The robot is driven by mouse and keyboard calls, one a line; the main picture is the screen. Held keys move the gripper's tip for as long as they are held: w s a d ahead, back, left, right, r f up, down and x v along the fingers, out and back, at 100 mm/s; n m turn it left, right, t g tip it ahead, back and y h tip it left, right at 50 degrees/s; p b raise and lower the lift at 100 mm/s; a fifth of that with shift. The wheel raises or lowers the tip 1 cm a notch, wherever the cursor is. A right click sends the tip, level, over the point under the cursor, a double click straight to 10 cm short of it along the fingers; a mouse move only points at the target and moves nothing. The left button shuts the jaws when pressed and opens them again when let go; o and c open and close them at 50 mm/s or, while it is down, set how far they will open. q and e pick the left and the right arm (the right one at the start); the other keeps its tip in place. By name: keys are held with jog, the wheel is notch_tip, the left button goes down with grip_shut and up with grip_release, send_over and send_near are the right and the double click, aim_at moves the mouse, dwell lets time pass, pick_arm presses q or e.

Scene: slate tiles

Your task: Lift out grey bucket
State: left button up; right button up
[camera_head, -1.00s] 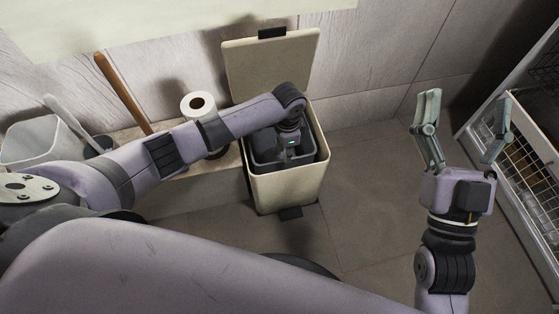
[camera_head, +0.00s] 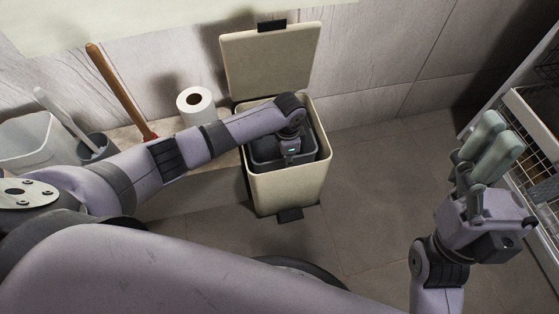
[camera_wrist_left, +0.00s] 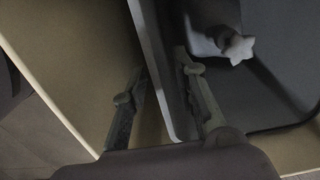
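The grey bucket (camera_head: 268,160) sits inside the cream bin (camera_head: 290,190), whose lid (camera_head: 270,65) stands open against the wall. My left gripper (camera_head: 290,152) reaches down at the bucket's rim. In the left wrist view, the left gripper (camera_wrist_left: 160,62) is open, with one finger outside the bucket's wall (camera_wrist_left: 160,70) and the other inside it. A gap shows between the outer finger and the wall. A pale star-ended object (camera_wrist_left: 236,48) shows inside the bucket. My right gripper (camera_head: 490,145) is empty and raised at the right, seen nearly side-on, its fingers apart.
A toilet roll (camera_head: 195,104), a wooden-handled plunger (camera_head: 120,90), a brush in a holder (camera_head: 95,147) and a pale container (camera_head: 35,140) stand on the ledge left of the bin. A wire-basket rack (camera_head: 530,130) is at the right. Floor before the bin is clear.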

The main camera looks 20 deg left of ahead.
pick_arm(q)
jog(key=shift+f, duration=0.6)
jog(key=shift+c, duration=0.4)
grip_shut()
jog(key=shift+r, duration=0.1)
